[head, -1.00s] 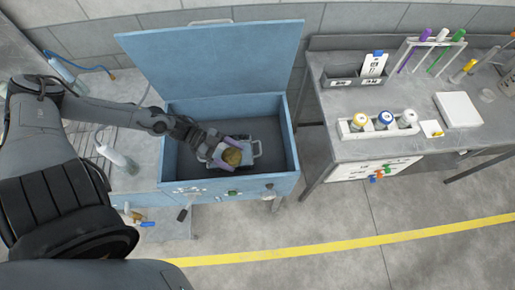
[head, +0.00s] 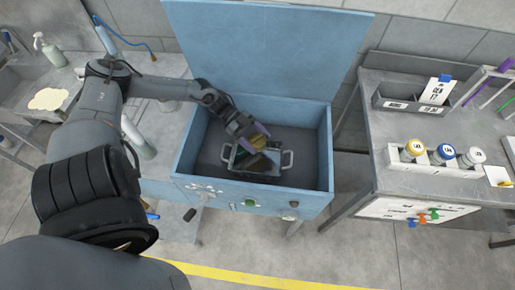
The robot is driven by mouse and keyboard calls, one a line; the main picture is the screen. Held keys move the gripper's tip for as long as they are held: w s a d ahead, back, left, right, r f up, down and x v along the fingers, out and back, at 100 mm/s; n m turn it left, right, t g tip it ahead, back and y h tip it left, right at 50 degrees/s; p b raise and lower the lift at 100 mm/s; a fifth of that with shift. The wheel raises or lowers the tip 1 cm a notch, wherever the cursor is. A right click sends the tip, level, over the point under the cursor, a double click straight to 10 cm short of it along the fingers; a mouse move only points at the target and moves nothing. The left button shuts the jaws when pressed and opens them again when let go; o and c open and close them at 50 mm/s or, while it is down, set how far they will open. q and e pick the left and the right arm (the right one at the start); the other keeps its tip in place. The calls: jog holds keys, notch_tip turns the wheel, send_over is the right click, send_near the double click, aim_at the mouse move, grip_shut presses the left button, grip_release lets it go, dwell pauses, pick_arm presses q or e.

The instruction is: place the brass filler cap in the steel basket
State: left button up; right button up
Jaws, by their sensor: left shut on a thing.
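The brass filler cap (head: 262,129) is a small golden-brown round piece. My left gripper (head: 255,137) is shut on it, above the basket and inside the blue box. The steel basket (head: 284,171) is a small metal container with a handle at each side, on the floor of the box. Its inside is partly hidden by the gripper; something dark and something pale show in it. I cannot tell whether the cap touches anything in the basket. My right gripper is not in view.
The blue box (head: 308,187) has high walls around the basket, and its lid (head: 265,50) stands open behind. A bench on the right holds a white rack (head: 440,170) of several capped bottles. A spray bottle (head: 50,50) stands at the far left.

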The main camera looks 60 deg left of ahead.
pick_arm(q)
jog(key=shift+w+a+f+b, duration=0.3)
jog(key=shift+w+a, duration=0.1)
jog(key=shift+w, duration=0.05)
jog(key=shift+f+b, duration=1)
jog(key=shift+f, duration=1)
jog(key=shift+f+b, duration=0.5)
jog(key=shift+f, duration=0.1)
jog(key=shift+a, duration=0.1)
jog(key=o, duration=1)
jog(key=shift+o, duration=1.2)
